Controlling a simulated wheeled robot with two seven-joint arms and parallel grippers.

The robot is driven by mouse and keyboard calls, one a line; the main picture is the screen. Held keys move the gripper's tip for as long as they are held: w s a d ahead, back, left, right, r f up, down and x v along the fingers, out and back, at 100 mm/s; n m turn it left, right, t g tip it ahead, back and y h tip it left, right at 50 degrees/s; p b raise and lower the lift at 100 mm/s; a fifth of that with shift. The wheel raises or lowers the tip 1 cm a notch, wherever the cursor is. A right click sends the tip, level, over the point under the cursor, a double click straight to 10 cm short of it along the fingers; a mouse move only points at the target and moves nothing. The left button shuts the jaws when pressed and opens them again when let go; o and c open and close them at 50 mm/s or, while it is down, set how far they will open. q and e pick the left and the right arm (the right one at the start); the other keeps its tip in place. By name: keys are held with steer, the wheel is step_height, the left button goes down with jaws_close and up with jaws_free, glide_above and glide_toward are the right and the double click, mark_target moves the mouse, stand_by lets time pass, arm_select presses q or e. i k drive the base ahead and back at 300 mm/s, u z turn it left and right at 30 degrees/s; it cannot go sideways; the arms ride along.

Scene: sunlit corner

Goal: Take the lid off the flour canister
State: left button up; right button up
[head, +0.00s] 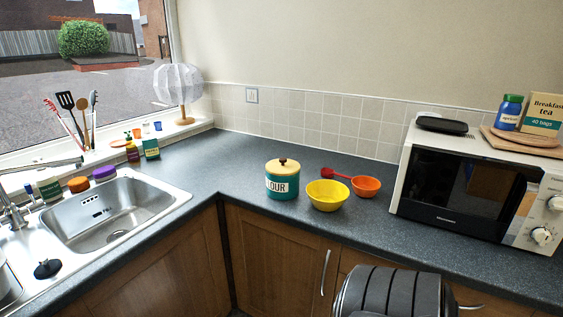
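The flour canister (281,189) stands upright on the dark countertop near the corner. It is teal with a pale label band, partly readable as "OUR". Its lid (283,167) is cream-yellow with a dark brown knob on top and sits on the canister. Neither of my grippers shows in the head view.
A yellow bowl (328,196) stands close to the canister's right, with an orange bowl (366,187) and a red scoop (336,174) beyond. A microwave (459,187) fills the right. A sink (110,214) is at left. Counter left of the canister is clear.

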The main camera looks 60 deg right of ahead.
mark_target(283, 167)
steer(key=z, duration=0.55)
steer(key=i, duration=0.95)
steer(key=z, duration=0.6)
